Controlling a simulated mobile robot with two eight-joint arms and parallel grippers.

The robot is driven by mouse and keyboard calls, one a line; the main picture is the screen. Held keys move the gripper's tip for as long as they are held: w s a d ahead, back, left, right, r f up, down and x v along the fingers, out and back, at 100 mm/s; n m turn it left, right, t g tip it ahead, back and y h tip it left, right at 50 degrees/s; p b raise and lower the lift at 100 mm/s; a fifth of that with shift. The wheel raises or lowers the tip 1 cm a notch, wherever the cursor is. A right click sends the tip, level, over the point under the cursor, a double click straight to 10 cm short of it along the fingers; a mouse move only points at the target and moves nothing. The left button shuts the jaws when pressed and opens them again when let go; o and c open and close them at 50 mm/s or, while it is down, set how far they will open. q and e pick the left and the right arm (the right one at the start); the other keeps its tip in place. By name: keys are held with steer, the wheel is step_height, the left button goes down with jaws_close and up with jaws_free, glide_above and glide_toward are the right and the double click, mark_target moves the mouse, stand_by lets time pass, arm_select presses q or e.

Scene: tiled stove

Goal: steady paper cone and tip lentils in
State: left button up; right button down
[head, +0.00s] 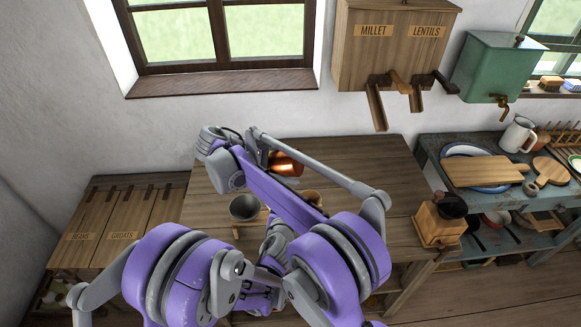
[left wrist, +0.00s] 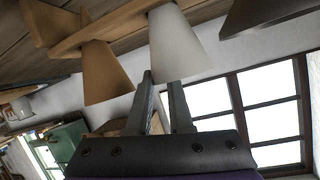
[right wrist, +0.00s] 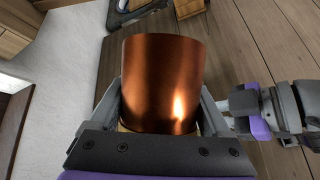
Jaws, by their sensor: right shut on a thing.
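My right gripper (right wrist: 163,105) is shut on a copper cup (right wrist: 163,75), with a finger on each side of it. In the head view the cup (head: 287,163) is above the wooden table, beyond my forearm, and looks tilted; its contents are hidden. A pale grey paper cone (head: 244,207) and a brown paper cone (head: 312,197) sit in a wooden holder on the table. In the left wrist view the pale cone (left wrist: 178,45) is right of the brown one (left wrist: 105,73). My left gripper (left wrist: 161,78) is open at the pale cone's wide rim; I cannot tell if it touches.
A wooden millet and lentils dispenser (head: 392,50) hangs on the wall above the table (head: 375,160). A wooden grinder (head: 440,222) stands at the table's right. Lidded bins (head: 120,220) are at left. The table's back right is clear.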

arm_select(q)
steer(key=o, duration=0.4)
steer(key=shift+c, duration=0.2)
